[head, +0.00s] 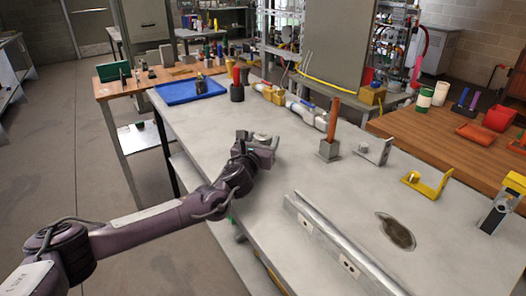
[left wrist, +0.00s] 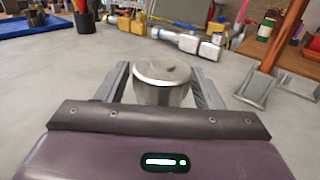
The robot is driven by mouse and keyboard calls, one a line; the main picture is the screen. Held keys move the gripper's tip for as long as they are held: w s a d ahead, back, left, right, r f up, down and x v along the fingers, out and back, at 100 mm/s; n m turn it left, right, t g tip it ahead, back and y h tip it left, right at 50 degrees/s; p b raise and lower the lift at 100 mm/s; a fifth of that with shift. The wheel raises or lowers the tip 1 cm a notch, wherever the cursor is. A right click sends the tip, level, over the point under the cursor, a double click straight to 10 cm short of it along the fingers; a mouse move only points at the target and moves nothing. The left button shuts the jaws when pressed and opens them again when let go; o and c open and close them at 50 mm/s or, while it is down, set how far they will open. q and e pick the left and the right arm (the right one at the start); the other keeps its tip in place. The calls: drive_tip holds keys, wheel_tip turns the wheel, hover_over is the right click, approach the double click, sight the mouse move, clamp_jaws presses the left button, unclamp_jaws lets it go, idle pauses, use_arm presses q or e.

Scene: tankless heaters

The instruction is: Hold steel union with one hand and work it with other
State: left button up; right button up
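The steel union appears to be a short, round, shiny metal piece (left wrist: 162,84) with a flat top, standing upright in the left wrist view. In the head view, my left gripper (head: 262,142) is low over the grey table, and the round piece is mostly hidden by it. In the left wrist view, the two grey fingers of my left gripper (left wrist: 160,88) stand on either side of the piece, with narrow gaps seeming to show. My right gripper is in neither view.
The grey table (head: 300,180) bears a metal rail (head: 340,245), a dark oval patch (head: 396,231), an orange-handled tool on a metal block (head: 329,150), a yellow bracket (head: 428,184) and a blue tray (head: 189,91). Bare table lies around the gripper.

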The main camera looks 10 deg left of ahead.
use_arm(q)
drive_tip(key=c, duration=0.9)
drive_tip(key=shift+r, duration=0.1)
wheel_tip(320, 180, up, 20)
idle(0.3)
